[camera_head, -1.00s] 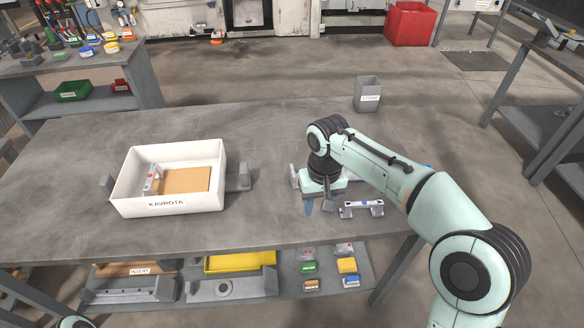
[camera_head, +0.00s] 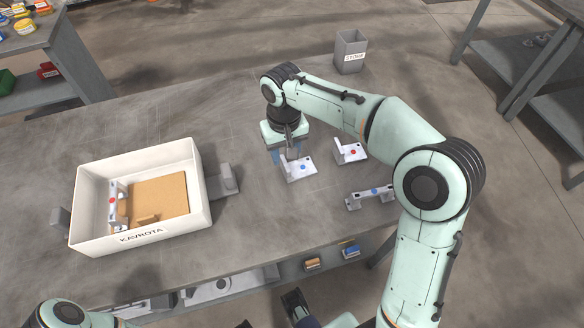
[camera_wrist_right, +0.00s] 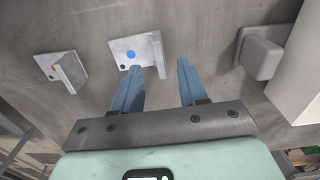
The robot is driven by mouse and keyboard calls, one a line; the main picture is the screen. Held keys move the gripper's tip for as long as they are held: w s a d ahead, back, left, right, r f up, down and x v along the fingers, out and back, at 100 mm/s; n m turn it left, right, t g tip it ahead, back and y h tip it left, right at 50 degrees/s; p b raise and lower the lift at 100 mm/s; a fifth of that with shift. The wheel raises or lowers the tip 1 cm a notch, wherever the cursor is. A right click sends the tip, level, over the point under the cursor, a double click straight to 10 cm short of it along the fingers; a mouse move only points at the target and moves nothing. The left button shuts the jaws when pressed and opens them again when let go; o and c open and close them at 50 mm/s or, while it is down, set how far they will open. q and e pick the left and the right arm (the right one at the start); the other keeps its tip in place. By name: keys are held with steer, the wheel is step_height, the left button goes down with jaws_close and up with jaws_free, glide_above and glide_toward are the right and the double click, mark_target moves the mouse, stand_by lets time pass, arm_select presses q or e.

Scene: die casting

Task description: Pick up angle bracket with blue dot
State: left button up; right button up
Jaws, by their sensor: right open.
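The angle bracket with the blue dot (camera_head: 302,171) lies on the table in the head view, with its upright plate on the left side. My right gripper (camera_head: 285,160) is just behind and above it, open and pointing down. In the right wrist view the bracket (camera_wrist_right: 128,54) is ahead of the fingertips. Nothing is held.
A red-dot angle bracket (camera_head: 352,153) lies close to the right, and a blue-dot bar part (camera_head: 366,198) lies nearer the front. A white box (camera_head: 86,205) with a brown board stands left, beside grey blocks (camera_head: 224,184). A grey bin (camera_head: 350,54) stands at the back.

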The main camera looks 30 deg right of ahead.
mark_target(285, 163)
steer(key=f, duration=0.2)
steer(key=f+b, duration=0.1)
steer(key=f, duration=0.4)
steer(key=shift+w+d+f, duration=0.15)
steer(key=shift+w+f, duration=0.1)
steer(key=shift+w, duration=0.15)
steer(key=shift+r, duration=0.1)
jaws_close()
